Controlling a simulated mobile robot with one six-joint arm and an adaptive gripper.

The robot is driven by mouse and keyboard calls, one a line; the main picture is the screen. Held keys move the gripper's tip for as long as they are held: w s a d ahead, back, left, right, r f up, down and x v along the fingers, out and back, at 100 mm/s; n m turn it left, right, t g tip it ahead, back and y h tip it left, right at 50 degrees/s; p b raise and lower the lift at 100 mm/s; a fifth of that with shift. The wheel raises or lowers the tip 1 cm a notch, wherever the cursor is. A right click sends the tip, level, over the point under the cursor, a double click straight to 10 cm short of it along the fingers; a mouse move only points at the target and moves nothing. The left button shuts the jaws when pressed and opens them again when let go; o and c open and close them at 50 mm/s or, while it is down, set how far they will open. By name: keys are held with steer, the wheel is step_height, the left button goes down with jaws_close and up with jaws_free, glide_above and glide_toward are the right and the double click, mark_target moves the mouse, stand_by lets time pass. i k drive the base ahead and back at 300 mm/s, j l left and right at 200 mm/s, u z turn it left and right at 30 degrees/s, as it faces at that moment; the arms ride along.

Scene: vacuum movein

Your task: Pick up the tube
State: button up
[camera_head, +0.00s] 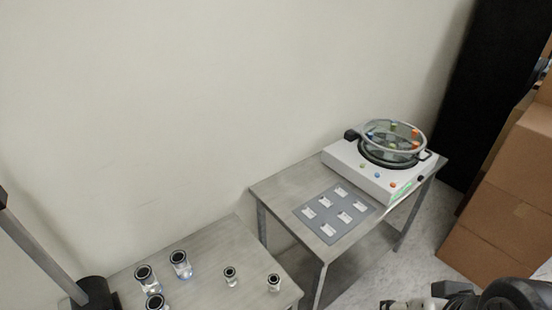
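No tube can be singled out with certainty. Small caps in orange, green, blue and white, which may be tube tops, show inside the round clear-lidded chamber (394,141) of a white machine (345,157) on the right table. Their bodies are hidden or too small to make out. My gripper (408,304) seems to be the grey and black part cut off by the bottom edge at right, beside my black arm. Its fingers cannot be made out, and it is well apart from the machine.
A grey mat (313,214) with several white labels lies on the right table (277,190). Several clear, dark-topped glass vessels (181,264) stand on the left table (216,247). Cardboard boxes (510,210) are stacked at right. A plain wall is behind the tables.

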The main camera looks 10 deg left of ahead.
mark_target(229, 273)
steer(key=u, duration=1.35)
